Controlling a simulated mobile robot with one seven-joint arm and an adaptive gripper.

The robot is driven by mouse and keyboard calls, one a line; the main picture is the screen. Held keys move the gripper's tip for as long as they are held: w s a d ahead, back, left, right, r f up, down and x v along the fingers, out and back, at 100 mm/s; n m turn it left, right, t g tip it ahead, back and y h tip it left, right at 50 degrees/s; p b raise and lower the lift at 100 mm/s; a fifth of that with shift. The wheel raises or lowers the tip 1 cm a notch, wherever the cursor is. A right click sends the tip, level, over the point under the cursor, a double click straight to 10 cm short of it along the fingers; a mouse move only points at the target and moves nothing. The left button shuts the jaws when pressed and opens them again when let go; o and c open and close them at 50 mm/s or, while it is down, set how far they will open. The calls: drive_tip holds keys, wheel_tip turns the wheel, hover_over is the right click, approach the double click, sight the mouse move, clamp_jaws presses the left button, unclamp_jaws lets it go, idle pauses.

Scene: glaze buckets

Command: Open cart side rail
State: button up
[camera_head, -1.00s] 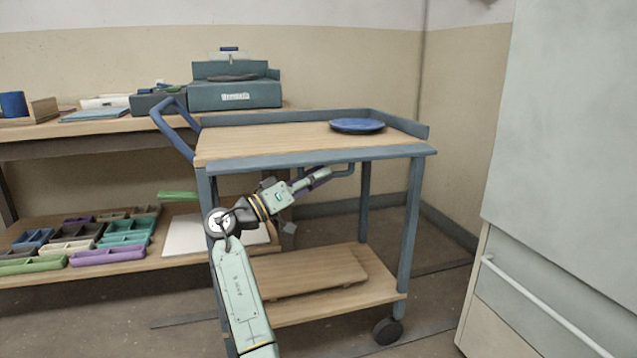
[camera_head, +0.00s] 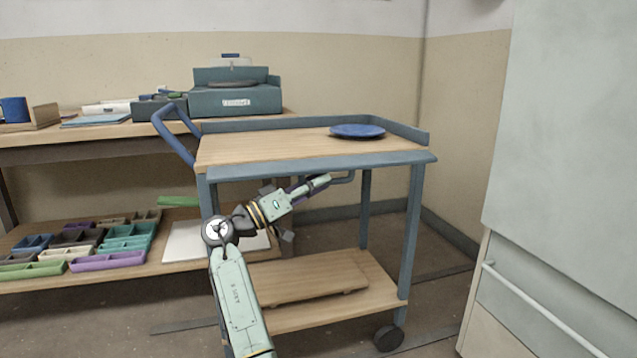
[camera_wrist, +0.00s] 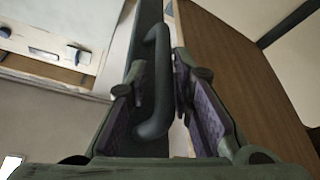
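The cart (camera_head: 300,146) has a wooden top with a blue-grey side rail (camera_head: 380,163) along its near edge. A bar handle (camera_head: 345,180) hangs just below that rail. In the wrist view the dark, bent handle (camera_wrist: 155,85) runs between my fingers. My gripper (camera_head: 322,181) is under the near edge at the handle. In the wrist view my gripper (camera_wrist: 165,105) has its purple-padded fingers apart, one on each side of the handle.
A blue plate (camera_head: 357,131) lies on the cart top. The cart has a lower wooden shelf (camera_head: 385,290) and a blue push handle (camera_head: 170,135) at left. A workbench (camera_head: 80,137) with coloured trays below stands behind. A large pale cabinet (camera_head: 560,150) is at right.

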drive_tip(key=v, duration=1.1)
drive_tip(key=shift+a, duration=0.2)
drive_tip(key=shift+f, duration=0.15)
